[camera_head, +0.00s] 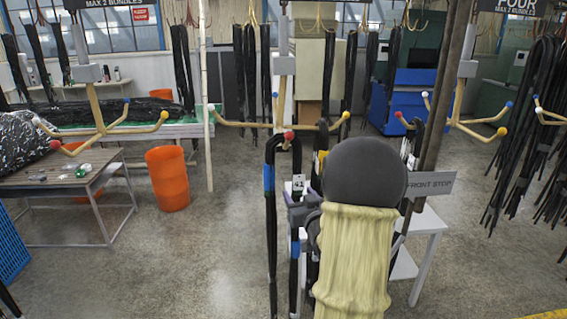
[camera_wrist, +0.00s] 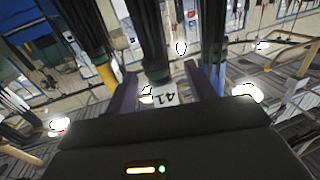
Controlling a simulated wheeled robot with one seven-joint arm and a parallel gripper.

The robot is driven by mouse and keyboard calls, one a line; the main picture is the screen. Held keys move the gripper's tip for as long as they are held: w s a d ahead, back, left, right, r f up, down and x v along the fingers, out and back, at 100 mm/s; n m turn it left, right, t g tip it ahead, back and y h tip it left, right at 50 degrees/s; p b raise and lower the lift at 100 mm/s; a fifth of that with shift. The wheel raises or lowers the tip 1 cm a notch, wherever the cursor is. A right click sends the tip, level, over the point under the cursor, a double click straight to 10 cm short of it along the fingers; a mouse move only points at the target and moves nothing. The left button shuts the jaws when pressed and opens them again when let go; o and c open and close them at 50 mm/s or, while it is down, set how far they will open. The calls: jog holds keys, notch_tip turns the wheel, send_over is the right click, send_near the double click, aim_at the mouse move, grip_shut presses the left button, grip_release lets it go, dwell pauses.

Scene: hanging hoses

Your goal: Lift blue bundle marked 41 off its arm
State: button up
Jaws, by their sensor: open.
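Black hose bundles hang from a yellow hook rack (camera_head: 245,125) with coloured ball tips. One bundle with a blue band (camera_head: 268,178) hangs at the front arm, below its red tip (camera_head: 289,136). A white tag (camera_head: 298,183) shows just right of it; in the wrist view the tag (camera_wrist: 168,97) reads 41, upside down. My gripper (camera_wrist: 160,84) is open, with the tag and a dark bundle (camera_wrist: 150,35) between its fingers in that view. Contact is unclear. A blue band (camera_wrist: 216,76) shows beside the right finger, a yellow band (camera_wrist: 106,74) beside the left. My forearm hides part of the rack's bundles.
A FRONT STOP sign (camera_head: 430,184) on a dark post and a white table (camera_head: 428,225) stand close on the right. Other hook racks hang left (camera_head: 100,128) and right (camera_head: 460,118). An orange bin (camera_head: 167,178) stands left. Floor at the front left is clear.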

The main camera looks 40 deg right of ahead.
jog(key=shift+p+x, duration=0.9)
jog(key=shift+p, duration=0.1)
jog(key=shift+f+p+x, duration=0.2)
jog(key=shift+p+x, duration=0.35)
jog(key=shift+x, duration=0.3)
jog(key=shift+f+p+x, duration=0.2)
jog(key=shift+p+x, duration=0.35)
jog(key=shift+x, duration=0.35)
jog(key=shift+d, duration=0.15)
jog(key=shift+s, duration=0.1)
jog(key=shift+c, duration=0.4)
grip_shut()
jog(key=shift+r, duration=0.1)
